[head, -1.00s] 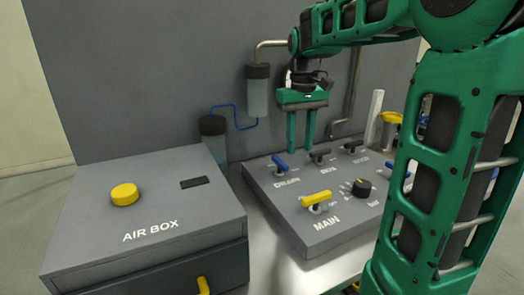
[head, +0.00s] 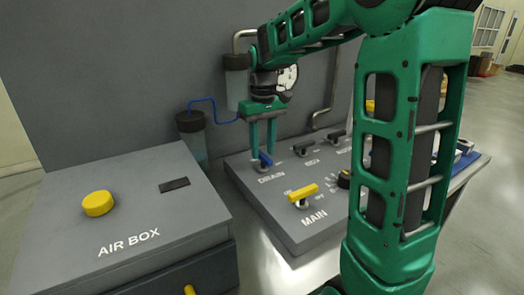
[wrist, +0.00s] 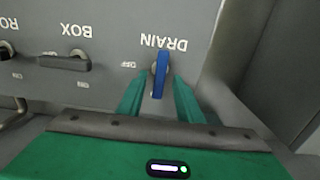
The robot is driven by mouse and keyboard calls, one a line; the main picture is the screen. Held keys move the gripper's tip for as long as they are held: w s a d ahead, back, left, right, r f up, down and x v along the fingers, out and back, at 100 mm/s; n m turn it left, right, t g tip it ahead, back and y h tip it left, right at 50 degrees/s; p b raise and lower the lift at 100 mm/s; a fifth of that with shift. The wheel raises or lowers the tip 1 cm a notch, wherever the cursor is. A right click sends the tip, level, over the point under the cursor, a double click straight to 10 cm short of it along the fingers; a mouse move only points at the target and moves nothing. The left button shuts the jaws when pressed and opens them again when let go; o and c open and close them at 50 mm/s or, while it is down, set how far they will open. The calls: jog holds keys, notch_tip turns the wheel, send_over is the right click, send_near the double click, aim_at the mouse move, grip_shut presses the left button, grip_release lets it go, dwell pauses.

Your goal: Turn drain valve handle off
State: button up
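The blue drain valve handle (head: 265,159) sits on the grey sloped panel above the word DRAIN. In the wrist view the handle (wrist: 161,74) runs up and down the picture, at right angles to the side where the OFF mark (wrist: 128,65) is printed. My gripper (head: 264,150) points down over it, with one green finger on each side of the handle. In the wrist view the fingers (wrist: 160,84) are apart, with a narrow gap showing beside the handle. I cannot tell whether a fingertip touches it. The handle's base is partly hidden.
The dark BOX handle (wrist: 64,62) is beside the drain handle, and a third dark handle (wrist: 7,52) lies beyond it. The yellow MAIN handle (head: 302,196) is nearer the front. The air box (head: 120,215) stands at left. A wall with pipes and canisters (head: 192,140) is behind.

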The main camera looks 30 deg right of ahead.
jog(key=shift+f, duration=0.6)
grip_shut()
